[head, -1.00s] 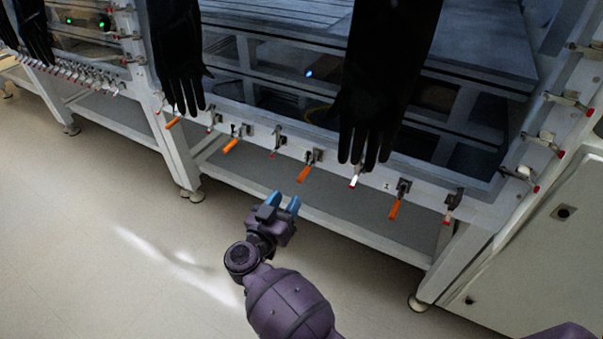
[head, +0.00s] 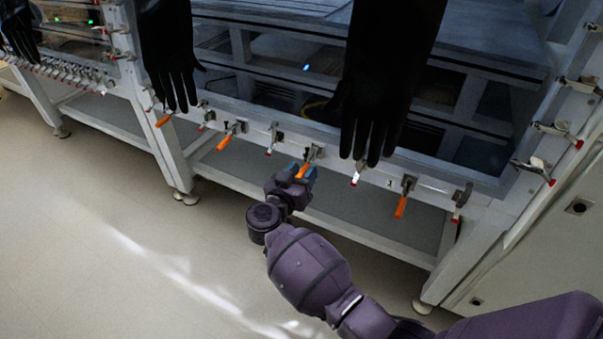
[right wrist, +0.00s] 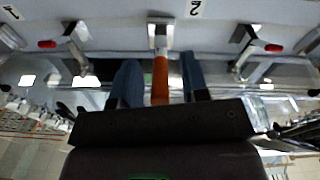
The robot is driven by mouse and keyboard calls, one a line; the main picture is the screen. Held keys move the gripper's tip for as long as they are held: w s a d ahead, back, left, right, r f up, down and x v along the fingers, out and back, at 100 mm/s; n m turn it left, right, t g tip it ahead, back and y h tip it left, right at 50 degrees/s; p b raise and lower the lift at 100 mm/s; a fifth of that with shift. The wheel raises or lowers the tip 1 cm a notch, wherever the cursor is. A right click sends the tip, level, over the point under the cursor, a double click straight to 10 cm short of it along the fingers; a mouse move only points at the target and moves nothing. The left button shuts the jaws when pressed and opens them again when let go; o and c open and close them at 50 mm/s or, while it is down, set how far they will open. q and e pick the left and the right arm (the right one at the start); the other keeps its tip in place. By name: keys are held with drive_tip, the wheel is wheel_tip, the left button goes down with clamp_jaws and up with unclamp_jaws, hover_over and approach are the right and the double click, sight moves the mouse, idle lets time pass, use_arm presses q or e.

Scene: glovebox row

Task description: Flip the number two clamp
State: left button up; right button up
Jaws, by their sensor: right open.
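The clamp with an orange handle (head: 303,170) sits on the front rail of the glovebox, handle hanging down. In the right wrist view its orange handle (right wrist: 160,78) is in the middle, and a label reading 2 (right wrist: 194,8) is beside it. My right gripper (head: 300,175) is open, with its blue fingers (right wrist: 158,84) on either side of the handle. A gap shows on both sides in the wrist view; whether the handle is fully between the fingers in depth is hard to tell. My left gripper is out of view.
Red-tipped clamps (head: 270,140) (head: 356,172) flank it, with another orange-handled clamp (head: 402,200) farther right. Black gloves (head: 385,90) (head: 168,60) hang over the rail. A grey shelf (head: 350,215) lies below. The floor (head: 90,220) in front is clear.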

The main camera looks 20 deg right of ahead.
drive_tip(key=shift+w+d, duration=0.15)
drive_tip(key=shift+w, duration=0.05)
clamp_jaws()
drive_tip(key=shift+s+d, duration=0.1)
idle(0.4)
